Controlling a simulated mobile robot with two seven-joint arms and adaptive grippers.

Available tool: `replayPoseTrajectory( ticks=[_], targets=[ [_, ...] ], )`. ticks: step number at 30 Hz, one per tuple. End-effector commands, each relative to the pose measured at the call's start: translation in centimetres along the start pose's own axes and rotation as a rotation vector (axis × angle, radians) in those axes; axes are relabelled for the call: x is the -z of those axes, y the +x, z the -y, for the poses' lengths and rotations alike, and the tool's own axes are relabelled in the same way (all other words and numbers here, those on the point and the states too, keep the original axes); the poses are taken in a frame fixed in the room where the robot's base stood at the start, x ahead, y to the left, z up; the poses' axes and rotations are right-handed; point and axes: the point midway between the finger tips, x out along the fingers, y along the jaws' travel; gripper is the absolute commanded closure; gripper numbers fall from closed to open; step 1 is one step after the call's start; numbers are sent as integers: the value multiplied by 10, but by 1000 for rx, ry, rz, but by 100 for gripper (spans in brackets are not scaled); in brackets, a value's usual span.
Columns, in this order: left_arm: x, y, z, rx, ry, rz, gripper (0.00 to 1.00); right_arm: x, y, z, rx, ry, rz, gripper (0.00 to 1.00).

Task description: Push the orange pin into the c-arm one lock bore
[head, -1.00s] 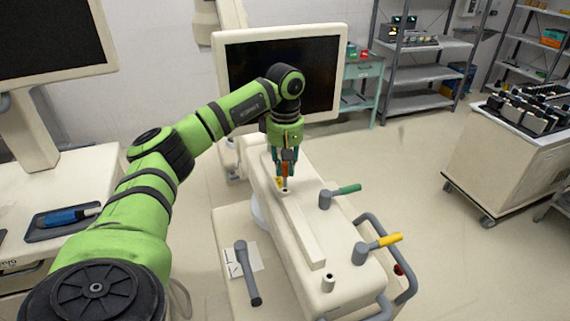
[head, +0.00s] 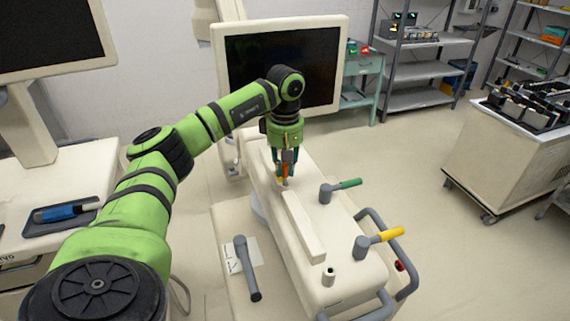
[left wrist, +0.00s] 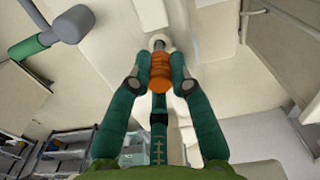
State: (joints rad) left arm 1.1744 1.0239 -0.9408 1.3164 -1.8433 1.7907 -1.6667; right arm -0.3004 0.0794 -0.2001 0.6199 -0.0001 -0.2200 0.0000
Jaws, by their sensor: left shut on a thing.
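My left gripper (head: 286,171) points down over the far part of the cream c-arm cart top (head: 345,262). It is shut on the orange pin (left wrist: 160,72), whose ribbed orange grip sits between the two green fingers in the left wrist view. The pin's grey tip (left wrist: 159,45) points at the cream surface. The lock bore is at or under the pin's tip; I cannot tell how deep the tip sits in it. A small yellow mark (head: 279,181) shows beside the fingertips. My right gripper is not in view.
A green-handled lever (head: 340,189) and a yellow-handled lever (head: 378,243) stand on the cart top, right of the gripper. A grey lever (head: 246,268) lies at the left. A dark monitor (head: 285,70) stands behind.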

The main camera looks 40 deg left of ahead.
Motion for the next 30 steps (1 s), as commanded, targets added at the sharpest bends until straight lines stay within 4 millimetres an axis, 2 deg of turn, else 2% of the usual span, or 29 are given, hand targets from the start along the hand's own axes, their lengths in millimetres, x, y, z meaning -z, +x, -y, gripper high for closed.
replayPoseTrajectory(
  ticks=[30],
  targets=[
    [0, 27, 0, 1, 0, 0, 100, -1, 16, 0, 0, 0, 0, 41]
  ],
)
